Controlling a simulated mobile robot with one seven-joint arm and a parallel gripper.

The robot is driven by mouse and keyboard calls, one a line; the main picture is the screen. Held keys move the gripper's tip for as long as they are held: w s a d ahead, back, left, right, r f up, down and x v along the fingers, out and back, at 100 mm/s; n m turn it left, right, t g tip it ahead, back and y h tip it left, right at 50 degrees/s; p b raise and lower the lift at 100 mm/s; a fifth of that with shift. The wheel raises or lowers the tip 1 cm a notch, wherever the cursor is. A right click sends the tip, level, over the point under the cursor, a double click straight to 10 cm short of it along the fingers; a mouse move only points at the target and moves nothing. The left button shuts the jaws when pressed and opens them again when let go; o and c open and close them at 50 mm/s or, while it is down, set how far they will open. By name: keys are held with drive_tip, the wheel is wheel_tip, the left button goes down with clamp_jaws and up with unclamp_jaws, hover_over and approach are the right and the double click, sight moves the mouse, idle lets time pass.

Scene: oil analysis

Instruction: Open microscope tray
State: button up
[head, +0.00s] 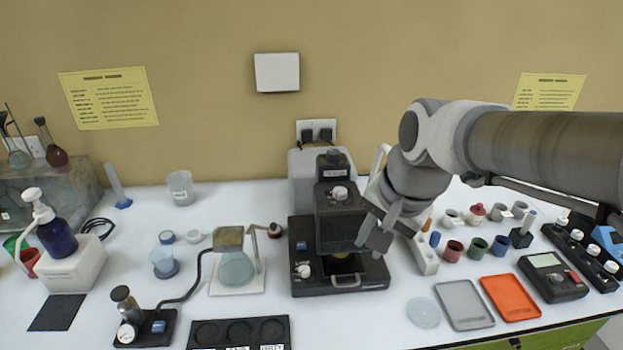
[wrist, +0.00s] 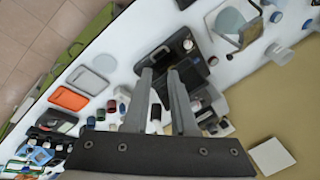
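The black microscope (head: 333,215) stands at the middle of the white table. Its dark base carries a low tray (head: 345,267) with a pale handle (head: 346,282) on the front side. My gripper (head: 371,243) hangs at the microscope's right side, above the base and apart from the handle, pointing down. In the wrist view, the two grey fingers of my gripper (wrist: 160,72) are spread with an empty gap between them. The microscope base (wrist: 178,42) lies beyond the fingertips there, partly hidden by the fingers.
A white block holder (head: 424,256) and several cups stand right of the microscope. A grey tray (head: 464,304) and an orange tray (head: 510,297) lie at the front right. A glass stand (head: 236,268) is on the left. The table before the microscope is partly clear.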

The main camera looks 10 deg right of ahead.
sight(345, 286)
drive_tip(key=w+f+m+g+h+b, duration=0.1)
drive_tip(key=w+f+m+g, duration=0.1)
drive_tip(key=w+f+m, duration=0.65)
drive_tip(key=shift+m, duration=0.55)
drive_tip(key=w+f+b, duration=0.1)
drive_tip(key=f, duration=0.4)
drive_tip(key=w+f+b, duration=0.1)
drive_tip(key=f, duration=0.5)
drive_tip(key=w+f+b, duration=0.1)
drive_tip(key=w+f, duration=0.1)
drive_tip(key=f, duration=0.3)
drive_tip(key=shift+f, duration=0.25)
drive_tip(key=shift+a, duration=0.1)
clamp_jaws()
